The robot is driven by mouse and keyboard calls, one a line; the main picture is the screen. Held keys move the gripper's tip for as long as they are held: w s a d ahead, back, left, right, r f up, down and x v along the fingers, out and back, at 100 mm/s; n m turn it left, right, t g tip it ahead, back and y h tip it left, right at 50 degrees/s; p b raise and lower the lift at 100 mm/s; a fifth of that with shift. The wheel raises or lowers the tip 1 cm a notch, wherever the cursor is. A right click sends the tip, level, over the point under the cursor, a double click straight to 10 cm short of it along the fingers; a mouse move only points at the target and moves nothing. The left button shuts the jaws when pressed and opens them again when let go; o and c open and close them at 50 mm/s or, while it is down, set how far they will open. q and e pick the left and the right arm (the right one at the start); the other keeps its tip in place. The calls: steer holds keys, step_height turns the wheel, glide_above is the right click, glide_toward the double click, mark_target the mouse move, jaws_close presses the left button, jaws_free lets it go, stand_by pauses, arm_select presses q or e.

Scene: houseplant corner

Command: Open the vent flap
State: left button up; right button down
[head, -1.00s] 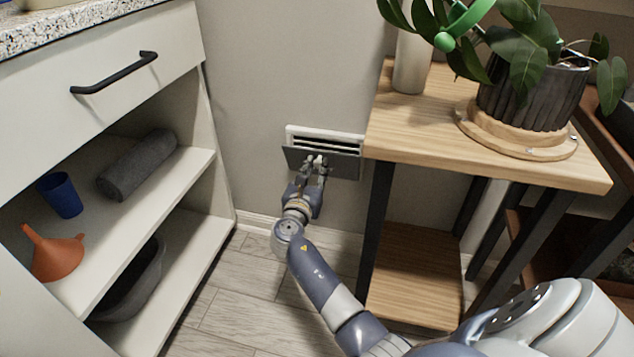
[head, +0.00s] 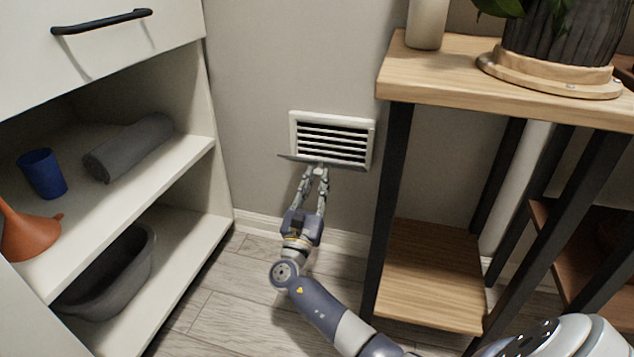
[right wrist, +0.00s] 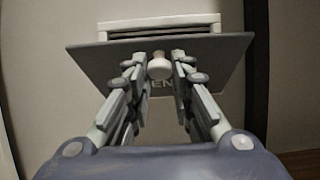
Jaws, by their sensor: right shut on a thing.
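The wall vent (head: 334,138) has a white frame with dark slots between pale slats, and most of the slats show in the head view. Its grey flap (head: 345,166) is tilted down and out from the wall, seen nearly edge-on below the slats. In the right wrist view the flap (right wrist: 215,52) shows as a dark plate with a pale round knob (right wrist: 159,67) and partly hidden lettering. My right gripper (head: 321,168) is at the flap's lower front, its fingers (right wrist: 160,70) shut on the knob. My left gripper is not in view.
A white shelf unit (head: 183,172) stands to the left, holding a blue cup (head: 42,173), a grey rolled towel (head: 130,147), an orange funnel (head: 28,235) and a dark tub (head: 110,278). A wooden plant stand (head: 440,75) with black legs stands close on the right.

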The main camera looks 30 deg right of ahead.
steer(key=shift+f, duration=1)
steer(key=c, duration=1.8)
jaws_free()
steer(key=shift+d, duration=0.1)
steer(key=o, duration=0.4)
steer(key=shift+f, duration=0.2)
step_height(320, 180, up, 10)
steer(key=shift+r, duration=0.2)
